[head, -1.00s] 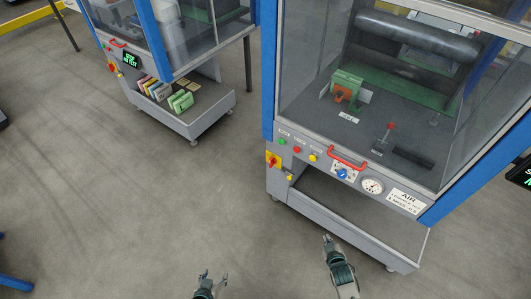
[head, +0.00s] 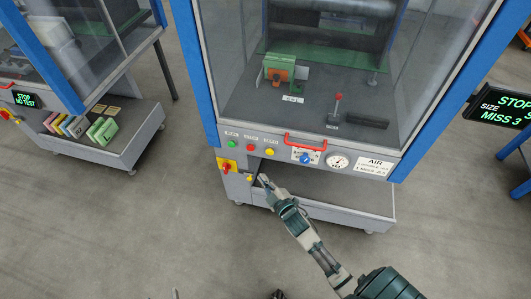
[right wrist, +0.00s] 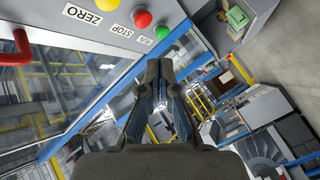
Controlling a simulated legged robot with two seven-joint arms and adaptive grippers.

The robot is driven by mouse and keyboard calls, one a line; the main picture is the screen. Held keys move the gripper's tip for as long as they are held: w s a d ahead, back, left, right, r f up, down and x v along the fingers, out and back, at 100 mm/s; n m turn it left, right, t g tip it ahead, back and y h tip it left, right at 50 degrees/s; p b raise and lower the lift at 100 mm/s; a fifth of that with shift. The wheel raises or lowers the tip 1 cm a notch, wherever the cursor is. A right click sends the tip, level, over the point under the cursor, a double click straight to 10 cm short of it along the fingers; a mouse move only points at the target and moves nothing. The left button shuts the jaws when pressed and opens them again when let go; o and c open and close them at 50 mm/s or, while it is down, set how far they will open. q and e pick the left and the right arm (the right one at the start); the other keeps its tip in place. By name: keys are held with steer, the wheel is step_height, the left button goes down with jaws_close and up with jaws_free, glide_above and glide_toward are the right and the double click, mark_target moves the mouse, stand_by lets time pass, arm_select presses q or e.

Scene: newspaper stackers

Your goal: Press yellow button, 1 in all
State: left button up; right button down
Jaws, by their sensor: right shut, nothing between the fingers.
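The yellow button (head: 270,152) sits on the grey front panel of the blue-framed machine, right of a red button (head: 250,148) and a green button (head: 232,143). In the right wrist view the yellow button (right wrist: 106,4) is at the top edge, beside the ZERO label. My right gripper (head: 262,178) is shut and empty, below and slightly left of the yellow button in the head view, apart from it. Its shut fingers (right wrist: 160,66) point past the panel in the wrist view. Of my left gripper, at most small tips show at the head view's bottom edge.
A red handle (head: 305,140), blue knob (head: 306,158) and gauge (head: 337,161) lie right of the buttons. A red-and-yellow switch (head: 227,167) is lower left. A lower tray (head: 345,213) juts out below. Open floor lies in front.

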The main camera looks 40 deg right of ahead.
mark_target(270, 151)
arm_select(q)
steer(key=r+t, duration=0.1)
steer(key=r, duration=0.1)
steer(key=w+r+t+h+b, duration=0.1)
steer(key=t, duration=0.1)
steer(key=r+t+b, duration=0.1)
steer(key=r, duration=0.1)
steer(key=shift+w+d+r+t, duration=0.2)
steer(key=shift+w+r+t, duration=0.1)
arm_select(e)
steer(key=w+d, duration=0.5)
steer(key=shift+w+d, duration=0.4)
steer(key=shift+r, duration=0.1)
arm_select(q)
steer(key=shift+d, duration=0.3)
arm_select(e)
steer(key=shift+d, duration=0.3)
arm_select(q)
steer(key=shift+a, duration=0.25)
arm_select(e)
steer(key=shift+a, duration=0.2)
arm_select(q)
steer(key=shift+d, duration=0.1)
arm_select(e)
steer(key=shift+d, duration=0.1)
